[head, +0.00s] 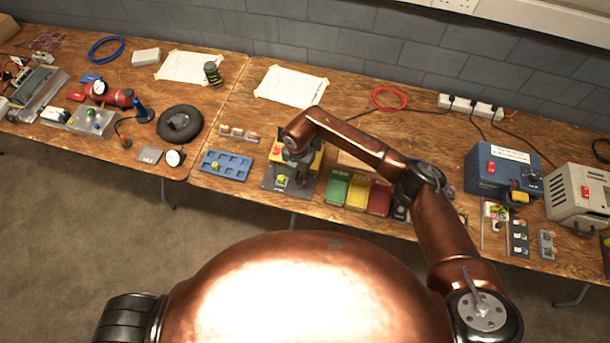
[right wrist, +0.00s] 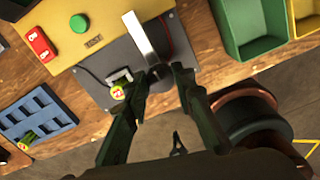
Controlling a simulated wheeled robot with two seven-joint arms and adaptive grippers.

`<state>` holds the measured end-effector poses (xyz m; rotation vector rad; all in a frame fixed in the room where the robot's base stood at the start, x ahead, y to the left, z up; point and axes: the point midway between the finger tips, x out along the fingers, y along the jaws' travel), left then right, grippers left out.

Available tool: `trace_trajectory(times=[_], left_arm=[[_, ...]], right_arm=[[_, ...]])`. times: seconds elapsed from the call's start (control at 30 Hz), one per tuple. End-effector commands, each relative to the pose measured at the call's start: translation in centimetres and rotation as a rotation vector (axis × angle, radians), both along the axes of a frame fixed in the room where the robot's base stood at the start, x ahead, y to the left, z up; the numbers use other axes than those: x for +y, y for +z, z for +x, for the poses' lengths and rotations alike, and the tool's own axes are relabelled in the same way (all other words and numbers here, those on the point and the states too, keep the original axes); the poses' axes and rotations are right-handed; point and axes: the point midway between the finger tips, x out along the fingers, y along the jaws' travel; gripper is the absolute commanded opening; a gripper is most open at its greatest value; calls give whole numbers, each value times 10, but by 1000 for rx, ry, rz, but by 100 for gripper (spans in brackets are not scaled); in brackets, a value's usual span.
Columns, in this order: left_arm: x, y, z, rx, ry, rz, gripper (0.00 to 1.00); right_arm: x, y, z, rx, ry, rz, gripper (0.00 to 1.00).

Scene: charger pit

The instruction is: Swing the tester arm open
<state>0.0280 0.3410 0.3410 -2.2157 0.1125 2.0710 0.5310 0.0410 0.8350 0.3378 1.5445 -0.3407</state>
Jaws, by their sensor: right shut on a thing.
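The tester is a yellow box (head: 316,158) on a dark grey base plate (head: 272,182), near the front edge of the table. In the right wrist view, its yellow panel (right wrist: 104,22) has a green button and a red switch. The tester arm (right wrist: 147,38) is a flat silver bar reaching from the panel over the base plate. My right gripper (right wrist: 163,74) is shut on the bar's near end; the fingertips partly hide that end. A small yellow-green cell (right wrist: 118,92) with a red mark lies on the plate beside the arm. My left gripper is out of view.
A blue slotted tray (head: 226,164) holding one cell stands left of the tester. Green (head: 336,188), yellow (head: 357,191) and red (head: 379,198) bins stand close on its right. The table's front edge lies just below the tester.

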Motion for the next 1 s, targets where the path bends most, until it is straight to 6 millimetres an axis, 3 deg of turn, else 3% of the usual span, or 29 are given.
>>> trace_trajectory(times=[0.33, 0.37, 0.6, 0.87, 1.0], left_arm=[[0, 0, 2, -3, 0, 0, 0], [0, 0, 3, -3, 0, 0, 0], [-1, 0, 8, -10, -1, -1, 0], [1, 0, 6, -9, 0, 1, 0], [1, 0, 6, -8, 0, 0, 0]], right_arm=[[0, 1, 2, -4, -6, 2, 0], [0, 1, 2, -4, -6, 2, 26], [0, 1, 1, -2, -4, 2, 42], [0, 1, 0, -1, -3, 2, 42], [0, 12, 1, -4, -1, 2, 42]])
